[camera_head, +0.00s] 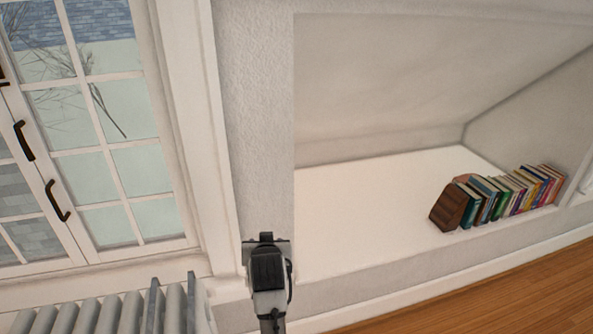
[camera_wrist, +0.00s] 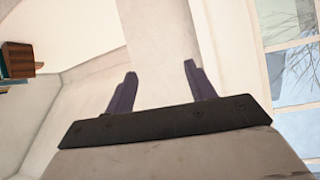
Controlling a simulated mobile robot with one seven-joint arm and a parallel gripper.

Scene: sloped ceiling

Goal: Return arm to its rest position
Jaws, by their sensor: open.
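My gripper (camera_wrist: 160,80) shows in the wrist view with its two dark fingers spread apart and nothing between them. In the head view my gripper (camera_head: 266,240) is at the lower middle, in front of the white wall strip between the window and the alcove. Its fingers are hard to make out there. It touches nothing that I can see.
A row of books (camera_head: 510,195) with a brown wooden bookend (camera_head: 449,206) stands on the white alcove ledge (camera_head: 350,220) at the right. A window (camera_head: 95,130) with dark handles and a radiator (camera_head: 120,310) are at the left. Wooden floor (camera_head: 480,295) shows lower right.

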